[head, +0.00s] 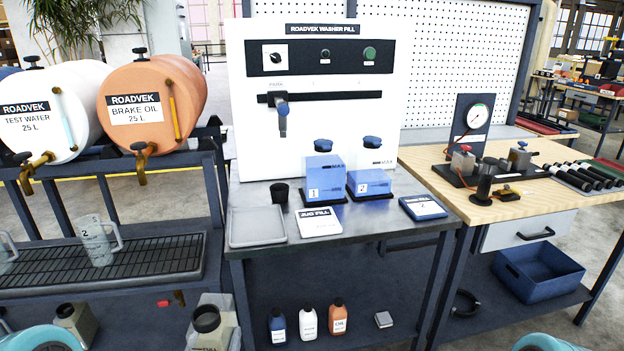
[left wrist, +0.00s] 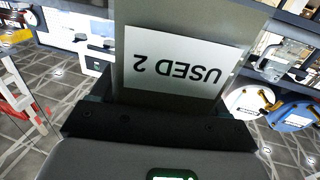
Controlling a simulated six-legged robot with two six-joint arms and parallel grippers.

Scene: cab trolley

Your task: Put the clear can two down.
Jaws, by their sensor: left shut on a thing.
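A grey-green can (left wrist: 180,25) with a white label reading USED 2 fills the upper middle of the left wrist view, upside down there. My left gripper (left wrist: 160,122) is shut on it; the can's ends are cut off. In the head view, a pale can (head: 228,328) with a black cap and a partly cut label FULL stands out at the bottom. A grey-green can (head: 80,322) with a dark cap shows at the bottom left, beside my teal arm part. I cannot tell which one is held. My right gripper is out of view.
A steel bench (head: 330,230) carries a grey tray (head: 258,238), two blue-filled jugs and a JUG FILL pad (head: 312,223). Small bottles (head: 308,320) stand on its lower shelf. Left is a drip grate (head: 150,265) with a jug (head: 97,245) below two drums (head: 150,95).

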